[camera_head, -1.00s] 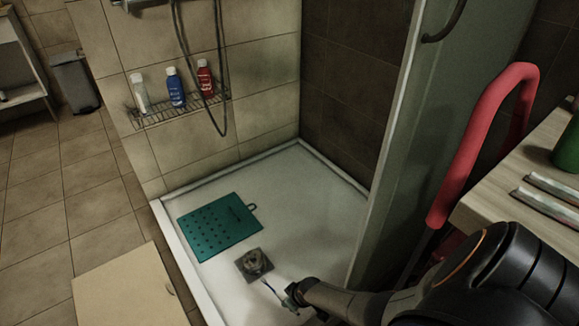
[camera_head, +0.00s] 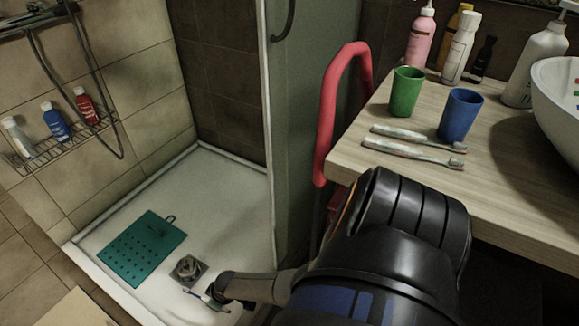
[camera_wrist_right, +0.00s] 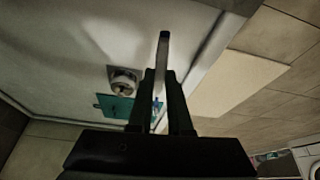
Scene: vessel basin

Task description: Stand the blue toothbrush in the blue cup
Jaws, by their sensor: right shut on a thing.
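The blue cup (camera_head: 460,116) stands upright on the wooden counter (camera_head: 352,158), at the right in the head view. My right gripper (camera_head: 213,295) is low over the shower tray, near the drain, and is shut on the blue toothbrush (camera_head: 204,297). Only a small blue and white part of the brush shows in the head view. In the right wrist view a thin length of it (camera_wrist_right: 162,52) sticks out beyond the closed fingers (camera_wrist_right: 162,88). My left gripper is not in view.
A green cup (camera_head: 407,93) stands left of the blue cup, with two toothbrushes (camera_head: 412,151) lying in front. Bottles (camera_head: 458,50) and a basin (camera_head: 560,92) are behind and right. A red rail (camera_head: 329,110) and shower screen (camera_head: 300,120) stand between tray and counter.

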